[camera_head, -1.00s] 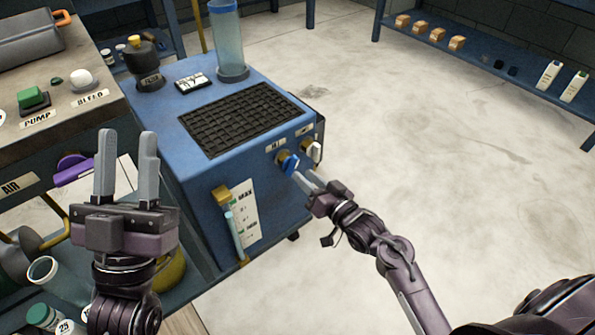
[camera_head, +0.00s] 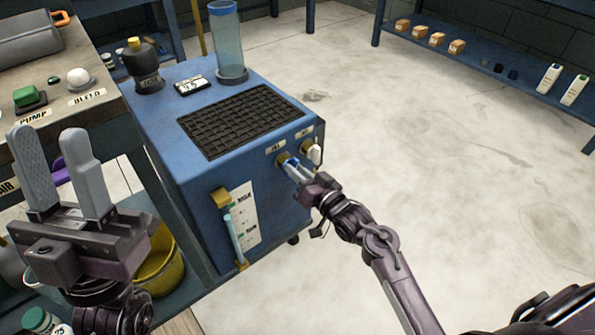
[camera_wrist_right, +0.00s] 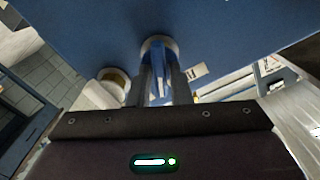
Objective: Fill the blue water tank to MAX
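The blue water tank (camera_head: 192,215) stands at the middle, with a black grille on top. On its front, a sight tube (camera_head: 233,238) runs beside a white scale marked MAX; I cannot read the level surely. A blue-handled valve (camera_head: 288,161) sits at the upper right of the front, beside a white-handled valve (camera_head: 314,154). My right gripper (camera_head: 295,171) is at the blue handle, which shows between its fingers in the right wrist view (camera_wrist_right: 158,85). The fingers stand apart; firm contact is unclear. My left gripper (camera_head: 62,165) is open and empty at the left.
A bench with a green PUMP button (camera_head: 28,97) and a white BLEED knob (camera_head: 78,77) stands at the left. A clear cylinder (camera_head: 226,45) and a dark filter (camera_head: 143,66) stand on the tank. A yellow bucket (camera_head: 165,265) is below. The right floor is clear.

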